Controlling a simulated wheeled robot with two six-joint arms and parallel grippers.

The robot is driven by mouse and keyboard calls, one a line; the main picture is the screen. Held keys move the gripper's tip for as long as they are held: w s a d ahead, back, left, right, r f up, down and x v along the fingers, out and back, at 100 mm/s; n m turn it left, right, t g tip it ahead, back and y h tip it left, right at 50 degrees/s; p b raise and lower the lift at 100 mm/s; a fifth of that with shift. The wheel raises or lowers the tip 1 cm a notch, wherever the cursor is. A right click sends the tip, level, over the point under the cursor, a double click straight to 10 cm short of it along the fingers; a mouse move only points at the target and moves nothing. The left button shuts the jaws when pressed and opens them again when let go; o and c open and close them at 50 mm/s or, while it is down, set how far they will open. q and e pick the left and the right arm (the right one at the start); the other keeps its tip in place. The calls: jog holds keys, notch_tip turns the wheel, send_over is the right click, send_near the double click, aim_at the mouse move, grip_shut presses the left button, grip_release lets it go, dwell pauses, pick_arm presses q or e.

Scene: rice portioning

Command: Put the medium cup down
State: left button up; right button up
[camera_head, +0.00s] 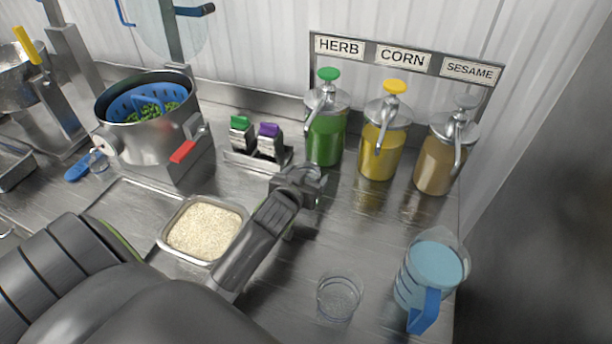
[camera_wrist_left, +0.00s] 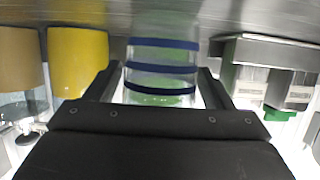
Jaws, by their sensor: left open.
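My left gripper (camera_head: 300,180) is open in front of the green herb dispenser (camera_head: 325,137). In the left wrist view a clear cup with dark blue bands (camera_wrist_left: 162,70) stands between its open fingers; I take it to be the medium cup. In the head view this cup is mostly hidden by the gripper, and a bit of clear rim (camera_head: 317,182) shows beside the fingers. I cannot tell whether its base rests on the counter. My right gripper is not in view.
Another clear cup (camera_head: 340,297) stands at the front, left of a blue-handled jug (camera_head: 432,272). Corn (camera_head: 379,150) and sesame (camera_head: 438,163) dispensers stand to the right. A rice tray (camera_head: 166,240), a clip holder (camera_head: 252,160) and a pot (camera_head: 150,143) are to the left.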

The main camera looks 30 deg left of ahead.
pick_arm(q)
jog(key=shift+r, duration=0.1)
jog(key=shift+s, duration=0.15)
jog(key=b+v, duration=0.1)
jog(key=v, duration=0.9)
jog(key=shift+s+r, duration=0.1)
jog(key=shift+s, duration=0.05)
jog(key=shift+s+d+r, duration=0.2)
jog(key=shift+s+r, duration=0.1)
jog(key=shift+s, duration=0.35)
